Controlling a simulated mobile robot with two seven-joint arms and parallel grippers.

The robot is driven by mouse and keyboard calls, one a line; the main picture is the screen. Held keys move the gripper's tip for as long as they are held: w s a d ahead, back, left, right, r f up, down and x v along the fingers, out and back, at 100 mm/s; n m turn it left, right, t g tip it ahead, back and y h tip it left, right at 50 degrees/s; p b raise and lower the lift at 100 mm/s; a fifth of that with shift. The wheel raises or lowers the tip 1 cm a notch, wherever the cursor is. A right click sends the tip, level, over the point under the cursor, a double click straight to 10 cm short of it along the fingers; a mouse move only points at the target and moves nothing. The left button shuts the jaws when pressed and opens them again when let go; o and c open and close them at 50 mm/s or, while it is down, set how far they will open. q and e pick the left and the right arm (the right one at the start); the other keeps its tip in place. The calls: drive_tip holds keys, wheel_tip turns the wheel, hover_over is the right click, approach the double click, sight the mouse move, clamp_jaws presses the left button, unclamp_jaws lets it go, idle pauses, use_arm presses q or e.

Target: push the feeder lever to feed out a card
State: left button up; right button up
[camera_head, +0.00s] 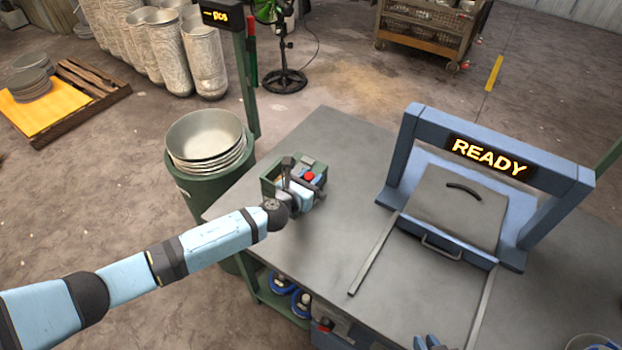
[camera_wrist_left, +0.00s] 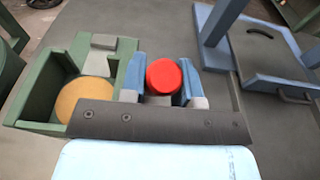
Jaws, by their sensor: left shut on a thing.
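The green card feeder box (camera_head: 311,160) sits on the left part of the grey table. My left gripper (camera_head: 308,182) is at its right side, over the red round knob (camera_head: 309,177) of the lever. In the left wrist view the red knob (camera_wrist_left: 165,76) sits between the two blue fingers (camera_wrist_left: 165,82), which are shut on it. The green box (camera_wrist_left: 32,88) is open-topped there, with a round tan disc (camera_wrist_left: 82,96) inside. The lever's shaft is hidden below the knob. Tips of my right gripper (camera_head: 430,344) just enter at the bottom edge.
A blue press frame (camera_head: 411,140) with a lit READY sign (camera_head: 489,156) stands at right on the table (camera_head: 340,150). Rails run forward from its grey lidded plate (camera_head: 455,205). A green bin with stacked metal bowls (camera_head: 204,135) stands left of the table.

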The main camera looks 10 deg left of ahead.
use_arm(q)
drive_tip(key=shift+w, duration=0.1)
use_arm(e)
drive_tip(key=shift+r, duration=0.15)
use_arm(q)
drive_tip(key=shift+w+d+r, duration=0.1)
drive_tip(key=shift+w+r, duration=0.05)
use_arm(e)
drive_tip(key=shift+r, duration=0.1)
use_arm(q)
drive_tip(key=shift+w+d+r, duration=0.25)
drive_tip(key=shift+w, duration=0.4)
use_arm(e)
drive_tip(key=shift+r, duration=0.1)
use_arm(q)
drive_tip(key=shift+w+d, duration=0.15)
drive_tip(key=shift+w, duration=0.2)
drive_tip(key=shift+w+r, duration=0.1)
